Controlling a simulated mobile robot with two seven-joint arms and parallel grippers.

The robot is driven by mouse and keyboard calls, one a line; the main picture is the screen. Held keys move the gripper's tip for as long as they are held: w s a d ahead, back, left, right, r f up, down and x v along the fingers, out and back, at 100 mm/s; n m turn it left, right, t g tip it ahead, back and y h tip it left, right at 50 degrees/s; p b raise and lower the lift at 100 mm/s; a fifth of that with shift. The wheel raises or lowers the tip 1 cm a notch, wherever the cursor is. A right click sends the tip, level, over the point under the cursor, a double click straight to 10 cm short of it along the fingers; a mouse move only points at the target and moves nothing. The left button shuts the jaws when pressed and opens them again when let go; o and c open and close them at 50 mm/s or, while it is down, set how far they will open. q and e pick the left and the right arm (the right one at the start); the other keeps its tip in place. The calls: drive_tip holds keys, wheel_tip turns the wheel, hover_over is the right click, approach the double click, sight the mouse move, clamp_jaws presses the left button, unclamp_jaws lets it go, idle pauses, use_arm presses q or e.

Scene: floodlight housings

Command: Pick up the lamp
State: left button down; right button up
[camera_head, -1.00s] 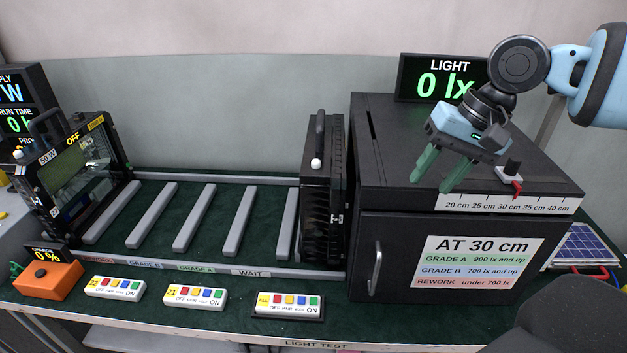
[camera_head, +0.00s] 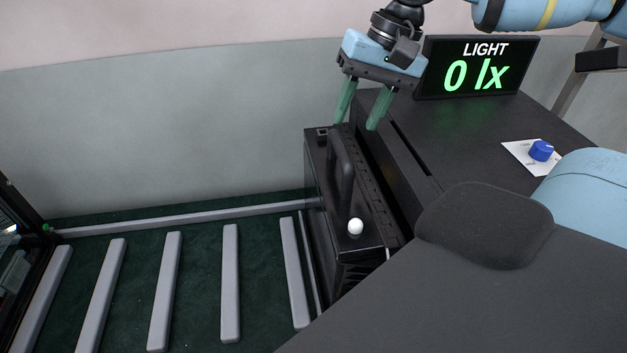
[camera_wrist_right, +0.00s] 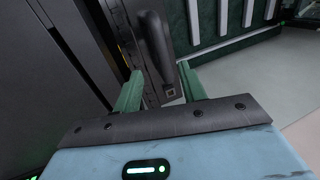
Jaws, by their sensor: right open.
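The lamp (camera_head: 385,238) is a black floodlight housing with an upright black handle and a white knob on top. It stands at the right end of the grey slats in the head view, beside the dark cabinet. My right gripper (camera_head: 357,123) is open and empty. Its green fingers point down, by the far end of the lamp's top in the head view. In the right wrist view the lamp's handle (camera_wrist_right: 156,45) shows just beyond the gap between my open fingers (camera_wrist_right: 160,92). I cannot tell whether the fingers touch the lamp. My left gripper is not in view.
The dark cabinet (camera_head: 455,135) stands close against the lamp's right side. Grey slats (camera_head: 165,290) on the green surface are bare. Part of another housing (camera_head: 14,270) shows at the left edge.

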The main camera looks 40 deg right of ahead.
sight(341, 143)
drive_tip(key=shift+a+x, duration=0.2)
drive_tip(key=shift+x, duration=3.6)
drive_tip(key=shift+r, duration=0.1)
clamp_jaws()
drive_tip(key=shift+w+r, duration=0.1)
drive_tip(key=shift+r, duration=0.1)
